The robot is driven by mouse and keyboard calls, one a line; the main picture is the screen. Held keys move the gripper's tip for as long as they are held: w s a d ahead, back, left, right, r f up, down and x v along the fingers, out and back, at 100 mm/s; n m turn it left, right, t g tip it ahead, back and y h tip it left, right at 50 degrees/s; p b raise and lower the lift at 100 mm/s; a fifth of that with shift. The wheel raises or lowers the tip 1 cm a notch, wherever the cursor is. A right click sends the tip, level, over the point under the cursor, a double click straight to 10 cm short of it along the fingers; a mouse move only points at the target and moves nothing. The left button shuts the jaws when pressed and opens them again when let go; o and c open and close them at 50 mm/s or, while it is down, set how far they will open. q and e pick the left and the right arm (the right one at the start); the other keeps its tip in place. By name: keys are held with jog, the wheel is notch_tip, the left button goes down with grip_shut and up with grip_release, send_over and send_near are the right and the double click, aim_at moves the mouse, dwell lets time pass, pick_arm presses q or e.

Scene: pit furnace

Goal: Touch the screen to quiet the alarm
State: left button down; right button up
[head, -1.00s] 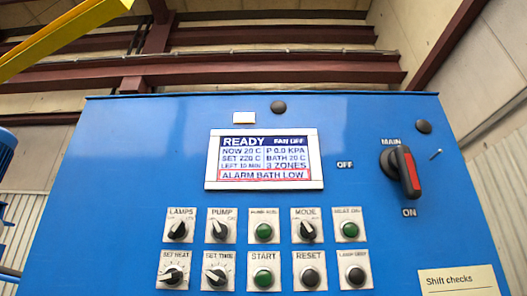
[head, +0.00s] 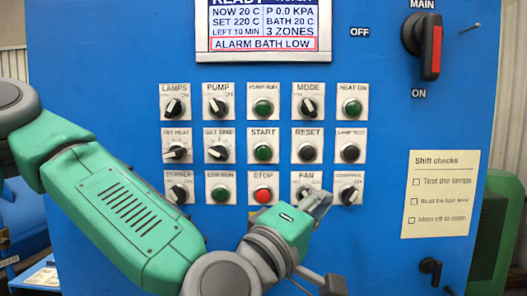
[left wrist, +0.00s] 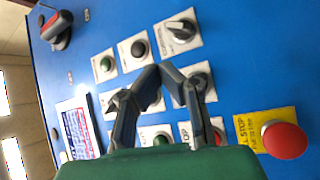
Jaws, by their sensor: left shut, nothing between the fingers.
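The screen (head: 264,25) is at the top of the blue panel in the head view, its upper edge cut off. It shows a red-framed line reading ALARM BATH LOW. It also shows in the left wrist view (left wrist: 78,128), at the left and turned sideways. My left gripper (head: 322,203) is in front of the lower button rows by the FAN knob, well below the screen. In the left wrist view its fingertips (left wrist: 160,72) meet, with nothing between them. Whether they touch the panel I cannot tell. My right gripper is not seen.
Several knobs and buttons fill rows below the screen, with a red STOP button (head: 263,194) close to my gripper. The MAIN switch (head: 425,45) is at upper right, above a paper note (head: 438,193). A red emergency stop (left wrist: 285,140) on yellow shows in the left wrist view.

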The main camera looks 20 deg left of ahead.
pick_arm(q)
jog(key=s+a+r+n+t+y+p, duration=0.1)
jog(key=s+a+r+n+t, duration=0.1)
jog(key=r, duration=0.7)
jog(key=s+a+r+n+t+y+p, duration=0.2)
jog(key=a+r+n+t, duration=0.1)
jog(key=r, duration=0.7)
jog(key=s+a+r+n+t+y+p, duration=0.1)
jog(key=s+a+r+n+t+y, duration=0.1)
jog(key=r, duration=0.8)
jog(key=shift+s+a+n+t, duration=0.2)
jog(key=shift+a+n+t, duration=0.15)
jog(key=shift+n, duration=0.55)
jog(key=p, duration=0.2)
send_near(269, 7)
jog(key=w+r, duration=0.1)
jog(key=r, duration=0.1)
jog(key=w+d+r, duration=0.1)
jog(key=r, duration=0.1)
jog(key=shift+w, duration=0.35)
jog(key=shift+w+a, duration=0.15)
jog(key=shift+w, duration=0.45)
jog(key=shift+w, duration=0.1)
jog(key=shift+w, duration=0.2)
